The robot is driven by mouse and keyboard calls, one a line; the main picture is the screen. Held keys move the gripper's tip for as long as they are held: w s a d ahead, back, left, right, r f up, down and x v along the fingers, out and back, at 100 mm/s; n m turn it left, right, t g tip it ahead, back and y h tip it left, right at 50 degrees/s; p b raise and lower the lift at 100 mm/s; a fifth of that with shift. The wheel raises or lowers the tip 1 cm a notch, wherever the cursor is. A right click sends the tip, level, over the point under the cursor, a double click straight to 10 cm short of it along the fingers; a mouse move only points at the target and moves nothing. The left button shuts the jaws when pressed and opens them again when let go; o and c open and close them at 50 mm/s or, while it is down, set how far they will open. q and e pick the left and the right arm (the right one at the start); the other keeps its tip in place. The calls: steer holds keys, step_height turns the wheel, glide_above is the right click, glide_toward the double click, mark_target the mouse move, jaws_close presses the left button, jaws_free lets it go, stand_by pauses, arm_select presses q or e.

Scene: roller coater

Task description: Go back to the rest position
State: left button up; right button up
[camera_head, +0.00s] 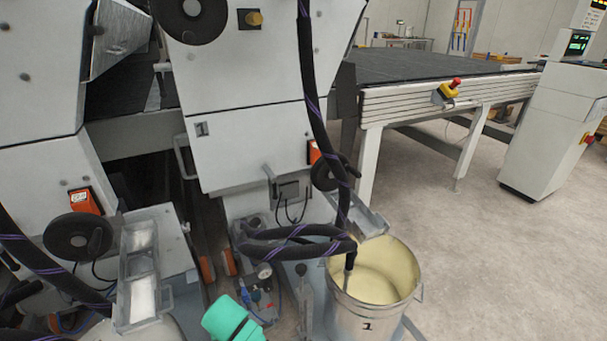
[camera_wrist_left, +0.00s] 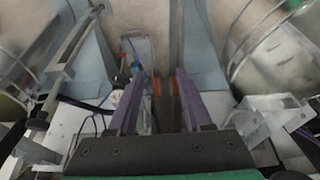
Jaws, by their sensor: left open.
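In the left wrist view, my left gripper (camera_wrist_left: 158,78) has its two purple fingers spread apart, with nothing between them. The grey-blue machine base and floor show beyond the fingertips. In the head view, a teal part of my left arm (camera_head: 232,320) shows at the bottom, left of the metal bucket (camera_head: 367,318). The fingers cannot be made out there. My right gripper is in neither view.
The roller coater (camera_head: 250,150) fills the left, with black hoses (camera_head: 290,240) hanging low. A metal tray (camera_head: 140,270) stands at left. A conveyor (camera_head: 430,68) and console (camera_head: 560,130) stand behind. The floor (camera_head: 470,240) at right is clear.

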arm_select(q)
steer(key=s+a+f+m+g+h, duration=0.1)
steer(key=s+a+f+m, duration=0.1)
steer(key=s+f, duration=0.45)
steer(key=s+a+f+m+g, duration=0.1)
steer(key=s+f+m, duration=0.15)
steer(key=f, duration=0.65)
steer(key=s+a+f+m+g+h, duration=0.1)
steer(key=s+a+f, duration=0.1)
steer(key=s+f, duration=0.5)
steer(key=s+a+f+m, duration=0.15)
steer(key=s+f, duration=0.25)
steer(key=s, duration=0.7)
steer(key=s+r+p, duration=0.3)
steer(key=r+p, duration=0.4)
steer(key=p, duration=0.2)
steer(key=s+a+r+p, duration=0.1)
steer(key=s+r+p, duration=0.2)
steer(key=r+p, duration=0.4)
steer(key=p, duration=0.2)
steer(key=shift+s+r+m+p, duration=0.15)
steer(key=shift+s+m+p, duration=0.15)
steer(key=shift+m, duration=0.1)
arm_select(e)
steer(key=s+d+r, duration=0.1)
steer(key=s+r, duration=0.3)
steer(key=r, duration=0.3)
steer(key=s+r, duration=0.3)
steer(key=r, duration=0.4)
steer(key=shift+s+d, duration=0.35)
